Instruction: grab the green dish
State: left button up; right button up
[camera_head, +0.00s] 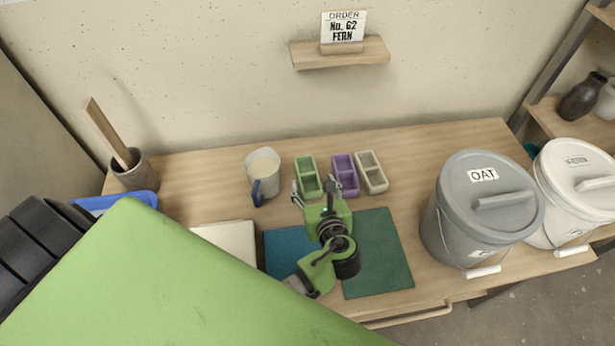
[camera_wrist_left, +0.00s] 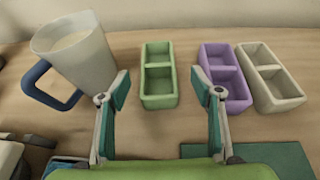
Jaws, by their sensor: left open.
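The green dish (camera_head: 308,177) is a small rectangular tray with two compartments, standing on the wooden table. In the left wrist view the green dish (camera_wrist_left: 159,76) lies ahead, between and beyond my fingertips. My left gripper (camera_head: 318,190) is open and empty, just in front of the dish on its near side. Its two fingers also show in the left wrist view (camera_wrist_left: 158,92), spread wider than the dish. The fingers do not visibly touch it. My right gripper is not in view.
A purple dish (camera_head: 344,174) and a beige dish (camera_head: 371,172) stand just right of the green one. A cream mug (camera_head: 263,170) with a blue handle stands left. A grey OAT bucket (camera_head: 478,222) and a white bucket (camera_head: 580,190) stand right. A dark green mat (camera_head: 378,260) lies in front.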

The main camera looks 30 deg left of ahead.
aim_at(308, 175)
pick_arm(q)
jog(key=shift+w+a+f, duration=0.2)
jog(key=shift+w+a, duration=0.15)
jog(key=shift+w, duration=0.05)
jog(key=shift+w+a+f, duration=0.25)
jog(key=shift+w+a, duration=0.1)
jog(key=shift+a, duration=0.05)
jog(key=x, duration=0.3)
jog(key=shift+w+a+f, duration=0.15)
jog(key=shift+a+f, duration=0.1)
jog(key=shift+w+a+f, duration=0.2)
jog(key=shift+w, duration=0.1)
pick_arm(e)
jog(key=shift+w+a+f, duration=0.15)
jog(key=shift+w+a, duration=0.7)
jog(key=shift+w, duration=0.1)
pick_arm(q)
jog(key=c, duration=1.3)
jog(key=shift+r, duration=0.1)
jog(key=shift+c, duration=0.6)
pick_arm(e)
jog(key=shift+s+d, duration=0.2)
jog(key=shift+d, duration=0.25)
